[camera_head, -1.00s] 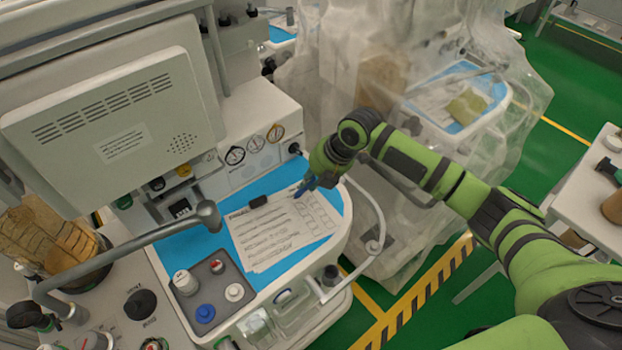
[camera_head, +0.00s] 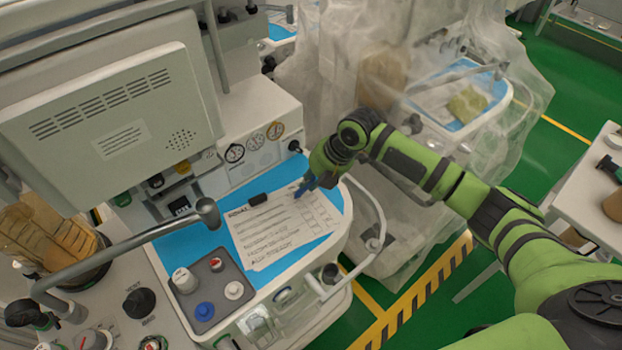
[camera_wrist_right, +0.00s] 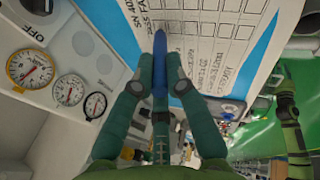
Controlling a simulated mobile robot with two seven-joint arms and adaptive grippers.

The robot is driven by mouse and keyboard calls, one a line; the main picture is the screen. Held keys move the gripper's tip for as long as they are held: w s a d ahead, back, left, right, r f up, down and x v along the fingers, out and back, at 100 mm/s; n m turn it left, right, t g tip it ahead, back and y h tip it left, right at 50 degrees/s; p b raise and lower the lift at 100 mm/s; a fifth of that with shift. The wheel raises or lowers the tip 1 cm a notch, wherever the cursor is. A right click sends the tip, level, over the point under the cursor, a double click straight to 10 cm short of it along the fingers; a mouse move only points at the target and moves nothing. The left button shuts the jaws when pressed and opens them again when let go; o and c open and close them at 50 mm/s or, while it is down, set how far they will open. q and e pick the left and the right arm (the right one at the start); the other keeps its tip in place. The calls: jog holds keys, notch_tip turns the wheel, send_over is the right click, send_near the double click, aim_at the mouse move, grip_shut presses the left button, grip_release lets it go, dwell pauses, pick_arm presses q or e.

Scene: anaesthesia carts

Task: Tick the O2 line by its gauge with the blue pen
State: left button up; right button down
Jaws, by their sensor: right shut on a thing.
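My right gripper (camera_head: 316,180) is shut on the blue pen (camera_head: 302,190) over the right part of the checklist paper (camera_head: 282,232). In the right wrist view, the gripper (camera_wrist_right: 160,88) holds the pen (camera_wrist_right: 160,52) between its two fingers, its tip end toward the paper (camera_wrist_right: 215,30) and its printed boxes. I cannot tell whether the pen touches the paper. Several round gauges stand on the white panel; one gauge (camera_head: 276,131) is nearest the gripper. Gauges (camera_wrist_right: 30,69) also show at left in the right wrist view. The line labels are too small to read surely. My left gripper is out of view.
A grey tray (camera_head: 222,278) with small containers stands at front left. A metal arm (camera_head: 130,258) crosses the left side. A white rail (camera_head: 372,205) borders the right.

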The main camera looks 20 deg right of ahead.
jog(key=shift+d+f+p, duration=0.1)
jog(key=shift+d+p, duration=0.2)
jog(key=shift+d, duration=0.15)
dwell(1.0)
notch_tip(320, 180, up, 7)
jog(key=p, duration=0.6)
jog(key=shift+w, duration=0.1)
jog(key=shift+a+f, duration=0.1)
dwell(0.6)
jog(key=shift+g+h, duration=0.7)
jog(key=shift+h, duration=0.1)
jog(key=shift+a+b+x, duration=0.2)
jog(key=shift+b+x, duration=0.2)
jog(key=shift+x, duration=0.5)
jog(key=shift+a+b+x, duration=0.2)
jog(key=shift+b+x, duration=0.15)
jog(key=shift+x, duration=0.5)
jog(key=shift+a+b+x, duration=0.2)
jog(key=shift+b+x, duration=0.2)
jog(key=shift+x, duration=0.5)
jog(key=shift+w+r, duration=0.1)
jog(key=shift+r, duration=0.1)
jog(key=shift+f+b, duration=0.4)
jog(key=shift+f, duration=0.25)
jog(key=shift+d+r, duration=0.1)
jog(key=shift+d, duration=0.05)
